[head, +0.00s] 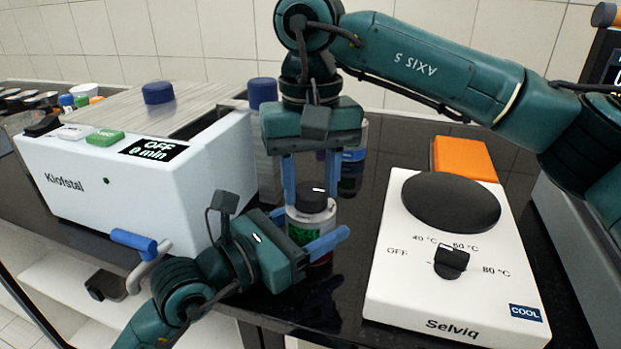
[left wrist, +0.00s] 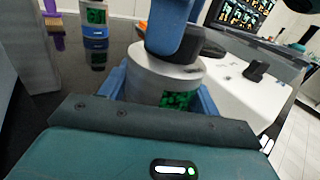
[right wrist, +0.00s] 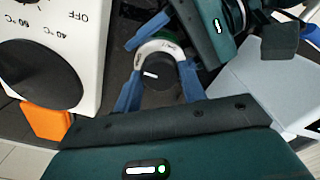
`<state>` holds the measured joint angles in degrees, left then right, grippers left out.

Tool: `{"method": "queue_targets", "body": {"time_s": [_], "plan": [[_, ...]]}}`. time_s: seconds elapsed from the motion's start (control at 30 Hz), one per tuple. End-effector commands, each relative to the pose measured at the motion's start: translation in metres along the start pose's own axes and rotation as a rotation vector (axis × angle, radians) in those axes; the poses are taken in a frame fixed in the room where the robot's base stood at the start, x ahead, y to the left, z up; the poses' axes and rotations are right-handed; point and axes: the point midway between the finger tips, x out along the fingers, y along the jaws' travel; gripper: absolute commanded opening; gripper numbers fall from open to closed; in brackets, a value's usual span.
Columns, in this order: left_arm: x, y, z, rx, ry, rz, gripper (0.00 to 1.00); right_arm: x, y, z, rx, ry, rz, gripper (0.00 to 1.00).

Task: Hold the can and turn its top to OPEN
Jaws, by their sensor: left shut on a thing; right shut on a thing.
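The can (head: 298,234) stands upright on the dark counter, with a grey upper part and a green-patterned label. Its black top (head: 313,200) has a white mark, also seen from above in the right wrist view (right wrist: 160,80). Lettering on the grey rim (right wrist: 160,48) is too small to read. My left gripper (head: 304,231) is shut on the can's body from the front left; the body also shows in the left wrist view (left wrist: 160,82). My right gripper (head: 312,190) reaches down from above and is shut on the black top.
A white hotplate (head: 385,285) stands close on the right, with an orange block (head: 465,160) behind it. A white Klofstal device (head: 100,200) stands on the left. A blue-capped container (head: 262,95) and another can (head: 354,160) stand behind my right gripper.

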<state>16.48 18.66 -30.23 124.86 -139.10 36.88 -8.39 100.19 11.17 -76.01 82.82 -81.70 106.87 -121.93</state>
Motion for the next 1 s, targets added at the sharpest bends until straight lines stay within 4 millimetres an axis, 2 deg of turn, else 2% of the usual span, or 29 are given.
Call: {"method": "queue_targets", "body": {"time_s": [0.43,0.47,0.7,1.0], "plan": [[0.0000,0.0008,-0.0008,-0.001,0.002,0.002,0.24,0.0000,-0.0002,0.0008,-0.015,-0.003,0.001,0.18],[0.0000,0.0009,-0.0008,-0.001,0.002,0.002,0.24,0.0000,-0.0002,0.0008,-0.015,-0.003,0.001,0.41],[0.0000,0.0008,-0.0007,-0.001,0.002,0.002,0.24,0.0000,-0.0002,0.0004,-0.012,-0.001,0.001,0.61],[0.0000,0.0007,-0.0006,0.000,0.002,0.002,0.24,-0.0025,-0.0001,0.0000,-0.011,0.000,0.000,0.63]]}}
